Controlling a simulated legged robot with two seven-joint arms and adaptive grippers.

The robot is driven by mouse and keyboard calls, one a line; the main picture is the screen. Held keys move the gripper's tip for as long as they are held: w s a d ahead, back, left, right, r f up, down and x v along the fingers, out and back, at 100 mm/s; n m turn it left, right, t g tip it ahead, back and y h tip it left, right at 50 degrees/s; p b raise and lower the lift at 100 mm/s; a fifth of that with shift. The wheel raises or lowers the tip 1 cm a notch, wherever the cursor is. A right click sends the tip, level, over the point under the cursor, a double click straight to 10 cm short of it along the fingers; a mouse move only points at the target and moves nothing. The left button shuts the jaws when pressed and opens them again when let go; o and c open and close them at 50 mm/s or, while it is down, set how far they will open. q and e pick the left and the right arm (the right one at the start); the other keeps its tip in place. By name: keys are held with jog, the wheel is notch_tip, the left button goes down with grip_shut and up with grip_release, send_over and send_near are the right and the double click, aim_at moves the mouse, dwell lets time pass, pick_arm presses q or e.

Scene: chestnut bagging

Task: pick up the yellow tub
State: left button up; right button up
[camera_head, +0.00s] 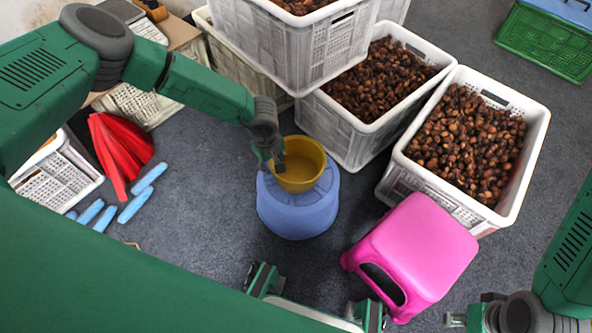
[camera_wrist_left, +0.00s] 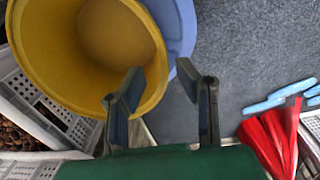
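The yellow tub (camera_head: 304,174) stands upright and looks empty, on an upturned-looking blue stool or bucket (camera_head: 298,215) in the middle of the head view. In the left wrist view the tub (camera_wrist_left: 60,45) fills the upper left, its round opening facing the camera. My left gripper (camera_head: 272,158) is at the tub's left rim. Its two fingers (camera_wrist_left: 163,100) are apart: one overlaps the tub's opening, the other is outside the rim, over the floor. I cannot tell whether either touches the wall. My right gripper (camera_head: 462,312) is low at the right, partly cut off, away from the tub.
White crates of chestnuts (camera_head: 470,142) stand behind and right of the tub. A pink stool (camera_head: 425,245) stands at the front right. Red bags (camera_head: 120,150) and light-blue rolled pieces (camera_head: 137,204) lie at the left. A green crate (camera_head: 545,42) is at the back right.

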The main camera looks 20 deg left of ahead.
pick_arm(q)
jog(key=f+b, duration=0.1)
jog(key=f, duration=0.1)
jog(key=d+f+b, duration=0.1)
jog(key=f, duration=0.1)
jog(key=shift+f+b, duration=0.35)
jog(key=shift+b, duration=0.05)
jog(key=shift+a+f, duration=0.1)
jog(key=shift+f, duration=0.1)
jog(key=shift+a+r, duration=0.1)
jog(key=shift+a, duration=0.05)
grip_shut()
